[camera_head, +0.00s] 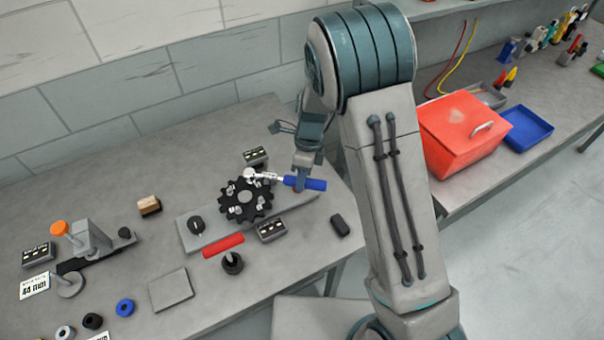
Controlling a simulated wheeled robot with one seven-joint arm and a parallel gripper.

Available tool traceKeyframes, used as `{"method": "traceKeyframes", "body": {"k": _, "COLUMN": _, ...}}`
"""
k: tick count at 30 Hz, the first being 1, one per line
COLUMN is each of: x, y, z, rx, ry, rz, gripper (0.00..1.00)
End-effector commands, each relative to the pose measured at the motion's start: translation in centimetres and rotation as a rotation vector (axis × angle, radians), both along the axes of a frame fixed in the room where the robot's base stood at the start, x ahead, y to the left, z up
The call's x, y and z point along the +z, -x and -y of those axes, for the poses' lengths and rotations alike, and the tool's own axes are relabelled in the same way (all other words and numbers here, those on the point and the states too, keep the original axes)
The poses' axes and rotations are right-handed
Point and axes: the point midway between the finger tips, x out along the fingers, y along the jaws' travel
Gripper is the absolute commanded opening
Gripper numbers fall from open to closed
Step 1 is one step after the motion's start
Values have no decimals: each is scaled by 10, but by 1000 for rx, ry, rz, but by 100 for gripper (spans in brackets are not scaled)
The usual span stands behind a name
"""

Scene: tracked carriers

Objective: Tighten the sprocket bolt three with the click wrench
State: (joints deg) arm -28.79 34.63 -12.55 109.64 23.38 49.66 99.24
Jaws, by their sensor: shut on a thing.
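The click wrench (304,183) has a blue handle and a bright metal shaft and head. My gripper (300,187) is shut on its handle, at the right of the sprocket. The black toothed sprocket (246,200) sits on a grey base plate (199,241) and carries several pale bolts. The wrench head (250,174) lies over the sprocket's upper edge, by a bolt there. I cannot tell whether it is seated on that bolt or which bolt is number three. My fingers are partly hidden by the wrist.
Small dark boxes (271,229) and (255,156) flank the sprocket. A lever fixture with an orange knob (60,228) is at left. A red toolbox (466,135) and blue tray (527,127) are at right.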

Motion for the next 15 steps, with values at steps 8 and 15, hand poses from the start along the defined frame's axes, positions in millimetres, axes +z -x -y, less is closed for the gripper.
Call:
{"method": "traceKeyframes", "body": {"k": 8, "x": 1, "y": 1, "z": 0, "rx": -12, "ry": -1, "rz": 0, "gripper": 0}}
{"method": "traceKeyframes", "body": {"k": 15, "x": 1, "y": 12, "z": -2, "rx": -83, "ry": -1, "rz": 0, "gripper": 0}}
